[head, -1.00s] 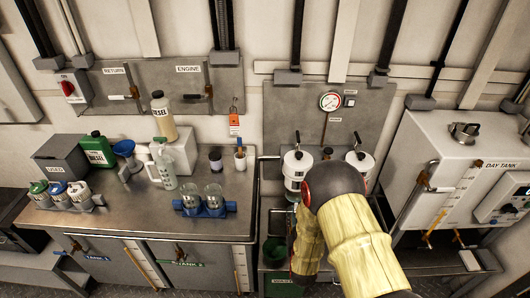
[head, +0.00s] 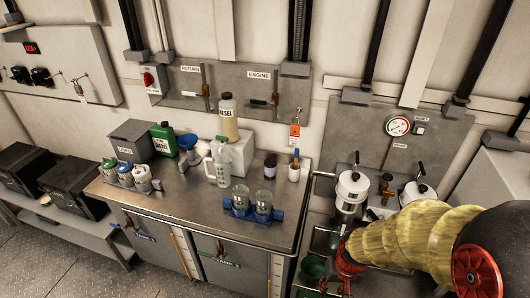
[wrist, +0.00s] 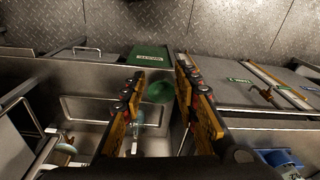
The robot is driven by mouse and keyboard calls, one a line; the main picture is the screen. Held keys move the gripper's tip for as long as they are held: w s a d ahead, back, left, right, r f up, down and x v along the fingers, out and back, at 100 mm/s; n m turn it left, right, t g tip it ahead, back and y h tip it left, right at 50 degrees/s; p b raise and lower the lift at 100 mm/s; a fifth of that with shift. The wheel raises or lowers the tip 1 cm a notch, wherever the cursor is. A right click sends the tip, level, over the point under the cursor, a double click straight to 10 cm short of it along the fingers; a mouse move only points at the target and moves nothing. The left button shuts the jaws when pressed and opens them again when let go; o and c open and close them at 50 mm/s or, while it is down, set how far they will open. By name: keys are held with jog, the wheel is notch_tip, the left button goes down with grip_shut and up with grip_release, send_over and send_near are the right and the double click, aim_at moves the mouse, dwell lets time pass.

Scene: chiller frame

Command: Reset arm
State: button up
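My arm, in a yellow sleeve, comes in from the right in the head view and bends down over the sink area beside the steel counter (head: 165,205). The arm's end shows at the lower edge there, too small to read. In the wrist view my gripper (wrist: 160,68) points down with its two orange-and-black fingers spread apart. Nothing is between them. A green bowl-like object (wrist: 159,91) lies below, seen through the gap, in or over the steel sink (wrist: 85,108).
The counter holds a blue stand with two glass jars (head: 252,210), a white jug (head: 221,170), a diesel bottle (head: 228,120) and a green can (head: 163,140). Two white filter housings (head: 352,190) stand close to my arm. A green labelled bin (wrist: 150,57) is on the floor.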

jog(key=s+r+t, duration=0.2)
jog(key=s+r, duration=0.2)
jog(key=r, duration=1)
jog(key=s+a+r+n+t, duration=0.1)
jog(key=s+r, duration=0.4)
jog(key=r, duration=0.9)
jog(key=shift+a+r+t, duration=0.2)
jog(key=shift+r+t, duration=0.05)
jog(key=shift+t, duration=0.55)
jog(key=shift+w+f, duration=0.1)
